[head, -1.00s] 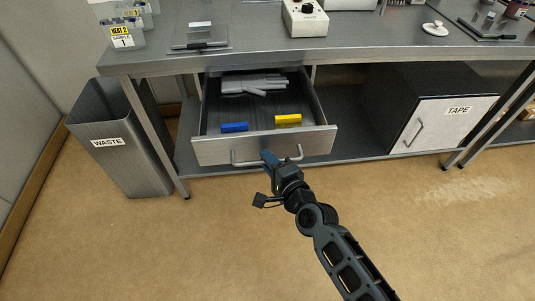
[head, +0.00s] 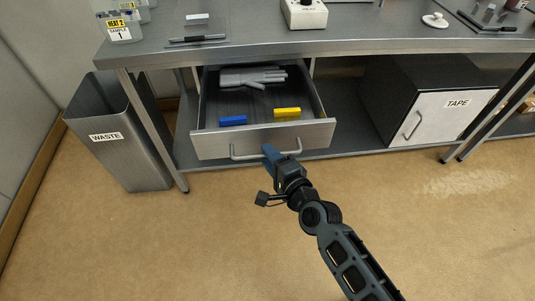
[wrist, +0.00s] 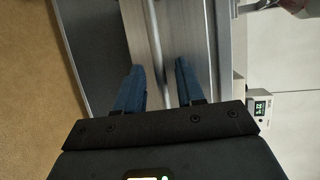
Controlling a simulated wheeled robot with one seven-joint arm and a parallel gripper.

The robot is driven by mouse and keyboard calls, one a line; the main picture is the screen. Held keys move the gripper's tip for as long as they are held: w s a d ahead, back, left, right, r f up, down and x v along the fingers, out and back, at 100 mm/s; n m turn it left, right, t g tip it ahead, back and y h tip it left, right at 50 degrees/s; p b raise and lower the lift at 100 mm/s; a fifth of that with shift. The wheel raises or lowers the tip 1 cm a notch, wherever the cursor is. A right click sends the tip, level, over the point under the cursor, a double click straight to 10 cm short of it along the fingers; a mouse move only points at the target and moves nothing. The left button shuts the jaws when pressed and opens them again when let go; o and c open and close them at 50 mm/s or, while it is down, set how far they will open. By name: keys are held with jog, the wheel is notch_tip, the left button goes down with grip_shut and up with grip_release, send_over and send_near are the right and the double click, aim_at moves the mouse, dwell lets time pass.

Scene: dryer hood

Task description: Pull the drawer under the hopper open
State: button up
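The grey metal drawer (head: 262,140) under the bench stands pulled out, its inside showing from above. Its bar handle (head: 238,157) runs along the front face. My gripper (head: 268,151) is at the middle of the handle, in front of the drawer. In the wrist view its two blue fingers (wrist: 159,72) are spread apart, and the handle bar (wrist: 154,35) shows between them without either finger visibly pressing on it. Inside the drawer lie a blue block (head: 233,120), a yellow block (head: 287,113) and grey gloves (head: 252,76). No hopper can be made out.
A waste bin (head: 120,150) stands left of the drawer, near a bench leg (head: 155,125). A cabinet labelled TAPE (head: 440,120) sits on the lower shelf (head: 350,141) at the right. The tan floor in front of the drawer is clear apart from my arm.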

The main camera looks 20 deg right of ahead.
jog(key=s+r, duration=0.1)
jog(key=s, duration=0.5)
jog(key=shift+d, duration=0.25)
jog(key=shift+s, duration=0.15)
jog(key=s+d+r+n+g+h, duration=0.2)
jog(key=s+n, duration=0.6)
jog(key=s, duration=1.2)
jog(key=s+r+n, duration=0.9)
jog(key=s+r, duration=0.4)
jog(key=shift+s+a+r+n+t+y, duration=0.15)
jog(key=shift+r+n+t+y, duration=0.15)
jog(key=shift+r+n+t, duration=0.1)
